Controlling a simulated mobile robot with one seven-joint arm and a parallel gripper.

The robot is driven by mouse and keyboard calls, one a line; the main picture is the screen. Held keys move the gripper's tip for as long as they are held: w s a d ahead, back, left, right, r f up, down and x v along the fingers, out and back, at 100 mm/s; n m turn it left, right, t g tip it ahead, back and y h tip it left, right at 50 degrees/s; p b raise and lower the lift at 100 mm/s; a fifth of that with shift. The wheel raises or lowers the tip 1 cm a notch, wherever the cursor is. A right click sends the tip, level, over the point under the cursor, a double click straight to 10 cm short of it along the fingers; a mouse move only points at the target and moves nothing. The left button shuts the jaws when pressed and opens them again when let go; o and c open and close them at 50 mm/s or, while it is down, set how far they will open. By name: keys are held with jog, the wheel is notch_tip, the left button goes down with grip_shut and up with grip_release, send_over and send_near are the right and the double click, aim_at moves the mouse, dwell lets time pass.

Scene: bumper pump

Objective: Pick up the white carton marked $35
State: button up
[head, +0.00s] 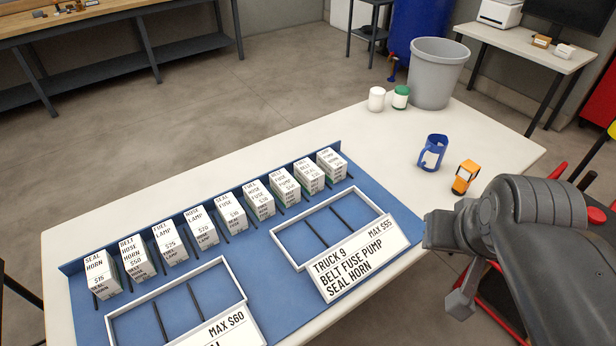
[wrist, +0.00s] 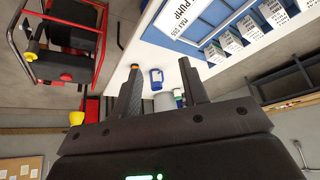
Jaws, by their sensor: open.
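A row of white cartons with black print stands along the back of the blue mat (head: 255,290) in the head view. Prices show on their fronts, such as $15 on the leftmost Seal Horn carton (head: 100,275). Several price marks on the right half, including those on the Fuel Hose Fuse carton (head: 258,198) and Belt Fuse Pump carton (head: 285,187), are too small to read surely, so I cannot tell which is $35. My gripper (wrist: 160,70) is open and empty, off the table's right side, well apart from the cartons.
Red-framed equipment is near my arm.

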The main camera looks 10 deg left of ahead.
jog(key=o, duration=0.8)
jog(key=n+g+y, duration=0.2)
jog(key=n+y, duration=0.1)
jog(key=n, duration=0.6)
send_over(309, 169)
jog(key=s+d, duration=0.2)
jog(key=s, duration=0.1)
jog(key=f, duration=2.1)
jog(key=shift+w+d+f, duration=0.15)
jog(key=shift+w+f, duration=0.05)
jog(key=shift+f, duration=0.1)
jog(key=x, duration=0.6)
jog(key=shift+s, duration=0.1)
jog(key=shift+x, duration=2.65)
